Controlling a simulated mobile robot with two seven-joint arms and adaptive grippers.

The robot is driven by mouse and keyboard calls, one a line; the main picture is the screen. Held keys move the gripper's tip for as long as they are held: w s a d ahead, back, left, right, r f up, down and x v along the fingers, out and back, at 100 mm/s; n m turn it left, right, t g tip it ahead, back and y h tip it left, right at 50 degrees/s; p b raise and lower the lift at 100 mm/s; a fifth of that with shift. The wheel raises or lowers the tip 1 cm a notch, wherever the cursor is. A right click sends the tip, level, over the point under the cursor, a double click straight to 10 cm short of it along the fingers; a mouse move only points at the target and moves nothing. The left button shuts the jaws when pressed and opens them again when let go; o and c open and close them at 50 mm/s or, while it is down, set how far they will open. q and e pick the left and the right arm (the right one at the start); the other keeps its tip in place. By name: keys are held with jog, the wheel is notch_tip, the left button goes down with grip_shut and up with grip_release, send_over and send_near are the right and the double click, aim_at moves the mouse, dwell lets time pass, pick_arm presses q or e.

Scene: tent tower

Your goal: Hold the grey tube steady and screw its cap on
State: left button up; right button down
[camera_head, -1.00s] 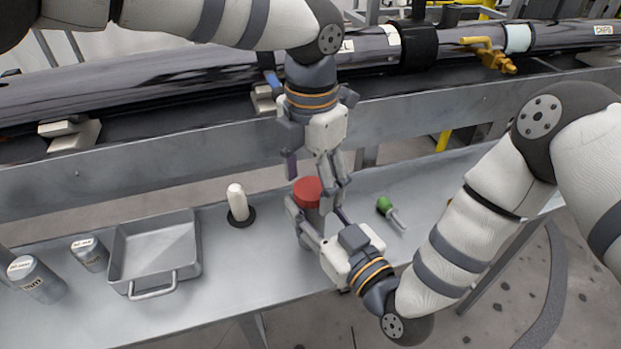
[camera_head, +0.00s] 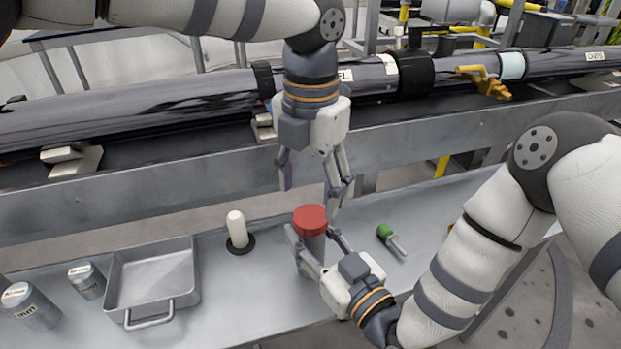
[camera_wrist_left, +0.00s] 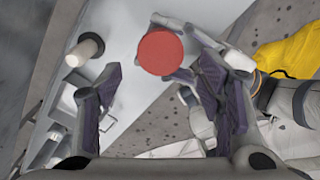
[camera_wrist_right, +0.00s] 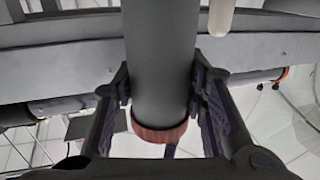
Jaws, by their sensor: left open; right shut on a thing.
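The grey tube (camera_head: 313,246) stands upright near the table's front edge, with the red cap (camera_head: 310,218) on its top end. My right gripper (camera_head: 314,252) is shut on the tube below the cap. The right wrist view shows the tube (camera_wrist_right: 160,65) between the fingers, with the red cap (camera_wrist_right: 160,132) at its end. My left gripper (camera_head: 311,188) is open and empty, pointing down above the cap and apart from it. The left wrist view shows the cap (camera_wrist_left: 161,53) beyond and between its spread fingers. Whether the cap is fully tightened I cannot tell.
On the table (camera_head: 240,290) are a white cylinder on a dark base (camera_head: 236,229), a metal tray (camera_head: 155,275), a green-handled tool (camera_head: 386,232) and two grey labelled containers (camera_head: 87,280), (camera_head: 30,306). A long dark pipe (camera_head: 180,108) and metal rail run behind.

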pick_arm(q)
jog(key=n, duration=0.7)
jog(key=shift+r, duration=0.25)
jog(key=n, duration=0.4)
jog(key=shift+r, duration=0.15)
jog(key=n, duration=0.3)
jog(key=shift+r+n, duration=0.1)
jog(key=shift+n, duration=0.3)
jog(key=n, duration=0.3)
jog(key=shift+r, duration=0.1)
jog(key=n, duration=0.4)
jog(key=shift+r+n, duration=0.15)
jog(key=shift+n, duration=0.15)
jog(key=n, duration=0.7)
jog(key=shift+r, duration=0.25)
jog(key=n, duration=0.4)
jog(key=shift+r, duration=0.1)
jog(key=n, duration=0.3)
jog(key=shift+r, duration=0.1)
jog(key=n, duration=0.6)
jog(key=shift+r, duration=0.2)
jog(key=n, duration=0.3)
jog(key=shift+r+n, duration=0.1)
jog(key=shift+n, duration=0.3)
